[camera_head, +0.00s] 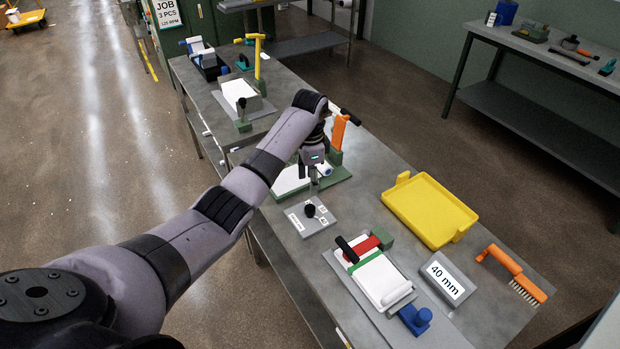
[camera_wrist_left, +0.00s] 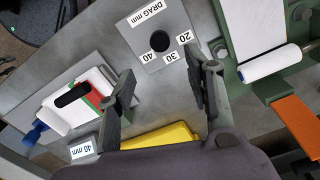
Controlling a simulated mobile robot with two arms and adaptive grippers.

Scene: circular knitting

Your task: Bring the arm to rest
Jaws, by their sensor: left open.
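My left arm reaches in from the lower left, and its left gripper (camera_head: 312,175) hangs above the bench (camera_head: 375,180) near the grey dial plate (camera_head: 295,222). In the left wrist view the two fingers of the left gripper (camera_wrist_left: 162,97) are spread apart with nothing between them. The dial plate (camera_wrist_left: 178,22) reads "DRAG mm" with 20, 30 and 40 around a black knob (camera_wrist_left: 160,41). The fingers are clear of the knob in that view. My right gripper is not in view.
A yellow tray (camera_head: 430,210), a "40 mm" block (camera_head: 446,281), an orange brush (camera_head: 512,272) and a fixture with a white pad (camera_head: 382,280) lie on the near bench. A green fixture with an orange lever (camera_head: 340,131) stands behind the gripper. A second bench (camera_head: 540,50) is at the right.

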